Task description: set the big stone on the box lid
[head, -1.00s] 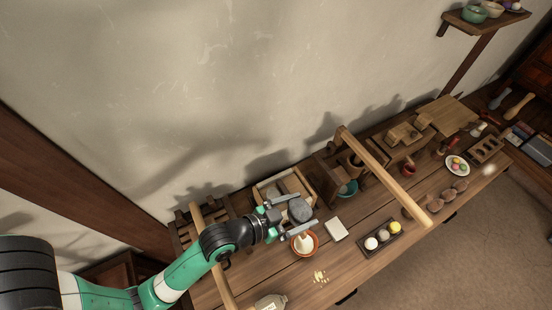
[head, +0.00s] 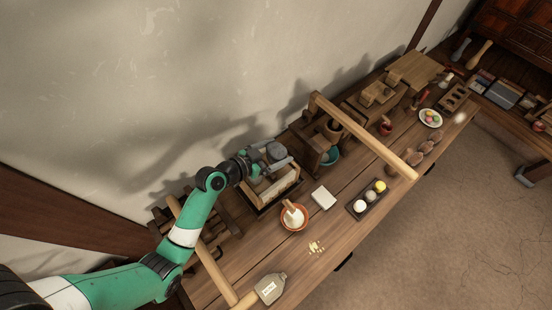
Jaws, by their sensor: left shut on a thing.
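The big stone (head: 275,151) is a dark grey, rounded lump in the head view. My left gripper (head: 272,158) is shut on it, with its fingers on either side. The stone shows above the back part of a wooden box (head: 286,188) with pale walls. I cannot tell whether the stone touches the box or hangs over it. The arm and gripper hide the back left of the box, and its lid cannot be made out clearly. My right gripper is not in view.
An orange bowl (head: 294,217) with white contents stands in front of the box. A white block (head: 323,197) lies right of it. A wooden stand and a teal bowl (head: 331,157) are close right. A long wooden bar (head: 365,135) crosses above the bench.

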